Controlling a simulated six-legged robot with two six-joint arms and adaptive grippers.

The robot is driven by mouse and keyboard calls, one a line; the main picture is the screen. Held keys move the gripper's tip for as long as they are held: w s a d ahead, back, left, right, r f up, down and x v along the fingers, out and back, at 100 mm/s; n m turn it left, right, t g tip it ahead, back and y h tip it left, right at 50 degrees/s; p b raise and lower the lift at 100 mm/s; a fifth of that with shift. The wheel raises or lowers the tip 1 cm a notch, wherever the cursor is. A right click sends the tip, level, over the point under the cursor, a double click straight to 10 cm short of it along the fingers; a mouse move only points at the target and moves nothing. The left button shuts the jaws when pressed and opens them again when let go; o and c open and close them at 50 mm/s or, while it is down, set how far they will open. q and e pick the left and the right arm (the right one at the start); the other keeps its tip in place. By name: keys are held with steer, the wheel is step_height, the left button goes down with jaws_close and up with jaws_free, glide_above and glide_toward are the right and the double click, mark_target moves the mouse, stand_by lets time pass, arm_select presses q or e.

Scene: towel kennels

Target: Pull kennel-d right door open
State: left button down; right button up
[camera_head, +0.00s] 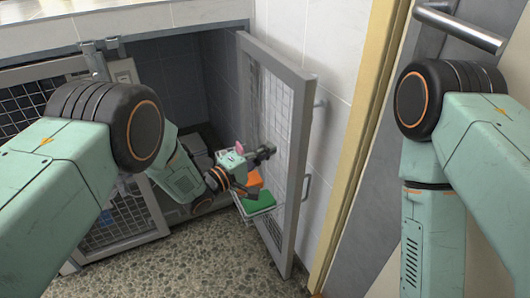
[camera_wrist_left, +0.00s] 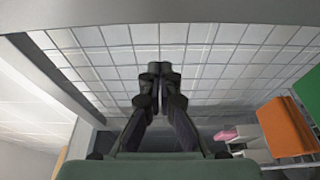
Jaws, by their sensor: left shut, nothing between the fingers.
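The right kennel door (camera_head: 296,150), a grey frame with wire mesh, stands swung out from the right side of the dark kennel opening (camera_head: 185,75). A bar handle (camera_head: 305,187) shows on its outer edge. My left gripper (camera_head: 268,151) is shut and empty on the door's inner side, close to the mesh; I cannot tell whether it touches. In the left wrist view its closed fingers (camera_wrist_left: 160,72) point at the mesh (camera_wrist_left: 215,50), with the grey door frame (camera_wrist_left: 50,80) on the left. My right gripper is out of view.
A green towel (camera_head: 258,203) and an orange towel (camera_head: 250,180) sit in a wire rack beside the door's inner side. A left mesh door (camera_head: 122,215) stands at the left. A tiled wall and yellow door frame (camera_head: 362,130) are at the right. Speckled floor (camera_head: 190,265) is clear.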

arm_select(q)
steer(key=shift+a, duration=0.1)
steer(key=v, duration=1.2)
